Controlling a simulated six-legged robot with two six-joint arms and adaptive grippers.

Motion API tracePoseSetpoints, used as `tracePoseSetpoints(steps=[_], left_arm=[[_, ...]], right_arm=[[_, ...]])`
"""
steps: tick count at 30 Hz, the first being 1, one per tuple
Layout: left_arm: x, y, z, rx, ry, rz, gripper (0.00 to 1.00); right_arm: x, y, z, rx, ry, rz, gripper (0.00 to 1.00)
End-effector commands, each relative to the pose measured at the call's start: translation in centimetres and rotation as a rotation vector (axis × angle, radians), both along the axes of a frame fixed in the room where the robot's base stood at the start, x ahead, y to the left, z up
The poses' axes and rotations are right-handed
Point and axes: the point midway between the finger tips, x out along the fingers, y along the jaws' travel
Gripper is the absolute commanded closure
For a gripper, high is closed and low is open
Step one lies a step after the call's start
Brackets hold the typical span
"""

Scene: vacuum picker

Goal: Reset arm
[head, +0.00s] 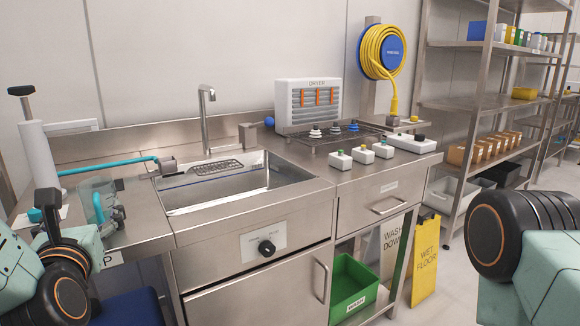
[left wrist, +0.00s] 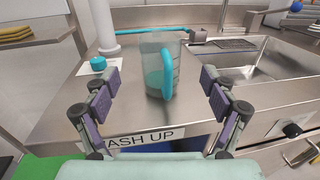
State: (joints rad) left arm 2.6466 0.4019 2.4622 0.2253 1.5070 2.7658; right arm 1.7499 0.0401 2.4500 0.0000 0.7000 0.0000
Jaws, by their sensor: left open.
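My left gripper (head: 82,222) is open over the front left of the steel counter, and its two spread fingers also show in the left wrist view (left wrist: 160,80). A clear measuring jug (left wrist: 158,52) with a teal handle stands upright on the counter just beyond and between the fingertips. Nothing is gripped. In the head view the jug (head: 92,200) is partly hidden by my gripper. My right arm shows at the right edge of the head view, but its gripper is out of frame.
A sink (head: 235,182) lies right of the jug. A white cylinder (head: 36,152) and a teal cap (head: 35,214) are at the left. Small button boxes (head: 362,153) stand right of the sink. A green bin (head: 352,283) and a yellow wet-floor sign (head: 426,258) are below.

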Motion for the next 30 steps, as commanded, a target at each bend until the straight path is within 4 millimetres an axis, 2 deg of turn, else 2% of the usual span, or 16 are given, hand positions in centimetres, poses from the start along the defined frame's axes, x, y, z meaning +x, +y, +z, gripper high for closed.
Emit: tracePoseSetpoints(steps=[3, 12, 18, 22, 30], left_arm=[[0.4, 0.2, -0.2, -0.003, -0.005, -0.001, 0.16], [5.3, 2.5, 0.0, 0.0, -0.002, -0.001, 0.16], [7.8, 3.7, 0.0, 0.0, -0.001, -0.002, 0.16], [8.9, 4.1, 0.0, 0.0, -0.001, -0.002, 0.16], [9.2, 4.3, -0.2, 0.0, 0.0, -0.003, 0.16]], right_arm=[[0.0, 0.0, -1.4, 0.0, 0.0, 0.0, 0.6], [0.0, 0.0, -1.7, 0.0, 0.0, 0.0, 0.6], [0.0, 0.0, -2.0, 0.0, 0.0, 0.0, 0.6], [0.0, 0.0, -2.2, 0.0, 0.0, 0.0, 0.6], [0.0, 0.0, -2.5, 0.0, 0.0, 0.0, 0.6]])
